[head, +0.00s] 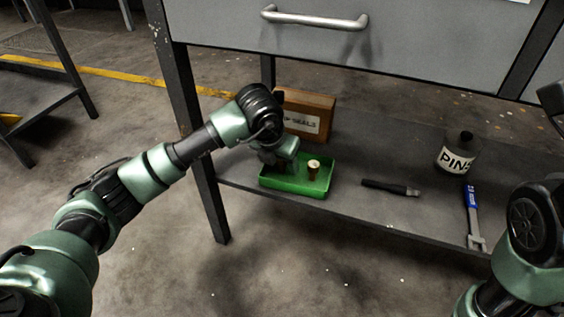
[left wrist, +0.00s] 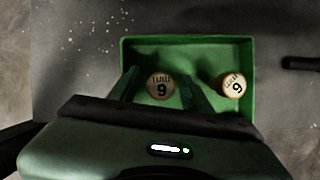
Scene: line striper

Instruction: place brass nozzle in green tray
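The green tray (head: 318,188) sits on the lower shelf of the bench. It also shows in the left wrist view (left wrist: 247,52). One brass nozzle (head: 313,168) stands in the tray's right part; the left wrist view shows its round top marked 9 (left wrist: 233,86). A second brass nozzle (left wrist: 161,86), also marked 9, is in the tray between my left fingers, with a small gap on each side. My left gripper (head: 279,162) reaches down into the tray's left part and hides this second nozzle in the head view. My left fingers (left wrist: 160,88) look open.
A wooden box labelled SEALS (head: 306,117) stands right behind the tray. A dark marker-like tool (head: 390,187), a blue-handled wrench (head: 473,213) and a PINS jar (head: 457,152) are to the right. The drawer front (head: 400,40) overhangs the shelf; a bench leg (head: 206,195) stands left.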

